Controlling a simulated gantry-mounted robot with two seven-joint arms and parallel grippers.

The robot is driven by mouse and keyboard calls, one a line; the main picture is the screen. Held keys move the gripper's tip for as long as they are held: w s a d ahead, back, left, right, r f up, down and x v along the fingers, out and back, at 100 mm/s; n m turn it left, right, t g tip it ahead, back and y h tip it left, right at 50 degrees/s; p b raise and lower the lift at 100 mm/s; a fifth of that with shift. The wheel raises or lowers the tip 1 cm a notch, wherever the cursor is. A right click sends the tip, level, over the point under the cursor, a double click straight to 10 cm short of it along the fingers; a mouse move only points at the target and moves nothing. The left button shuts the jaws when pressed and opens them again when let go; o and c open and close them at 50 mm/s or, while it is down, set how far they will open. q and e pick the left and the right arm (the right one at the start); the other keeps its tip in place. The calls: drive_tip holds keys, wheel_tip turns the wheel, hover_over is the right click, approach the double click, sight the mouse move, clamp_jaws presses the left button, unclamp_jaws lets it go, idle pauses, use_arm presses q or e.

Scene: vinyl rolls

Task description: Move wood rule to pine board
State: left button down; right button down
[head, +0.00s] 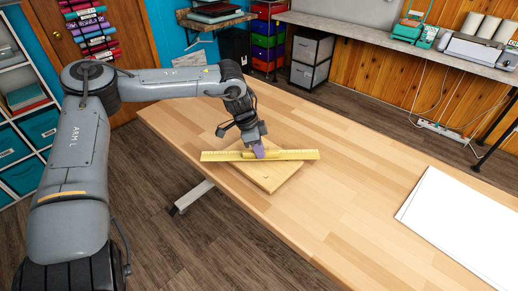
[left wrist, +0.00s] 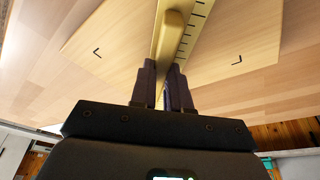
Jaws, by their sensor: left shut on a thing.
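The wood rule (head: 295,155) is a long yellow strip with dark graduations and a raised grip along its middle. My left gripper (head: 259,153) is shut on that grip, pointing down. The pine board (head: 270,179) is a pale square slab on the table, under the rule; both rule ends reach past its edges. In the left wrist view the rule (left wrist: 193,28) runs away between the fingers (left wrist: 162,68), over the board (left wrist: 108,38), which has black corner marks on either side. I cannot tell whether the rule touches the board. My right gripper is out of view.
The wooden table (head: 345,185) is mostly clear around the board. A white sheet (head: 465,225) lies at its right side. A grey counter (head: 390,38) with boxes and a machine stands behind, and drawer units (head: 311,57) stand on the floor beyond the table.

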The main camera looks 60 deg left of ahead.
use_arm(q)
drive_tip(key=shift+f, duration=0.15)
drive_tip(key=shift+f, duration=0.15)
drive_tip(key=shift+r, duration=0.2)
idle(0.9)
drive_tip(key=shift+f+b, duration=0.2)
drive_tip(key=shift+b, duration=0.15)
drive_tip(key=shift+r, duration=0.1)
idle(0.8)
drive_tip(key=shift+f, duration=0.2)
drive_tip(key=shift+r, duration=0.25)
drive_tip(key=shift+r, duration=0.2)
drive_tip(key=shift+f, duration=0.25)
